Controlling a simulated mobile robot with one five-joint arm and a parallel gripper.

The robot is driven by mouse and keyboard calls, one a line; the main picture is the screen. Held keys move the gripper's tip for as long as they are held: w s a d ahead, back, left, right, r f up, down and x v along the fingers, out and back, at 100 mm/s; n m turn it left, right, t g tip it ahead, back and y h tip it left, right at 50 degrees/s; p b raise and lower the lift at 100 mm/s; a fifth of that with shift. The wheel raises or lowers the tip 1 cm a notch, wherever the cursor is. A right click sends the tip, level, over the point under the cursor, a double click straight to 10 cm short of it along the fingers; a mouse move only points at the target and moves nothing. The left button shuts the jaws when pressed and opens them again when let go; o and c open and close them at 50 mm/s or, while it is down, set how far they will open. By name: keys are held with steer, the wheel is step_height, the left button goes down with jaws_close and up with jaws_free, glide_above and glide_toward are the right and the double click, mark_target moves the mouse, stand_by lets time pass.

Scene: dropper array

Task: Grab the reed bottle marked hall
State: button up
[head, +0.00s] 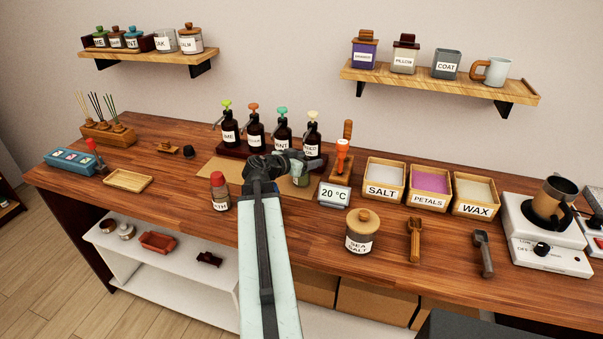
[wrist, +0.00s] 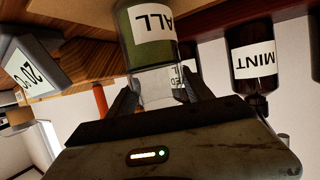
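In the wrist view, the fingers of my gripper (wrist: 160,94) stand on either side of the bottle's clear upper part, very close to the glass. I cannot tell whether they press on it, or whether the bottle rests on the mat or hangs above it.
Dark pump bottles stand behind, including MINT (wrist: 254,65). A red-capped bottle (head: 219,192) stands to the left. A tan mat (head: 222,171) lies around the bottle.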

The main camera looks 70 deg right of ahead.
jaws_close()
steer(key=shift+r, duration=0.1)
steer(key=shift+r+p, duration=0.6)
steer(key=shift+p, duration=0.1)
steer(key=shift+w+a+f, duration=0.1)
steer(key=shift+w+a, duration=0.15)
steer(key=shift+a, duration=0.45)
steer(key=shift+w+a, duration=0.25)
steer(key=shift+a, duration=0.4)
steer(key=shift+v, duration=0.75)
step_height(320, 180, up, 13)
steer(key=p, duration=1.3)
steer(key=shift+p, duration=0.3)
steer(key=shift+d, duration=0.1)
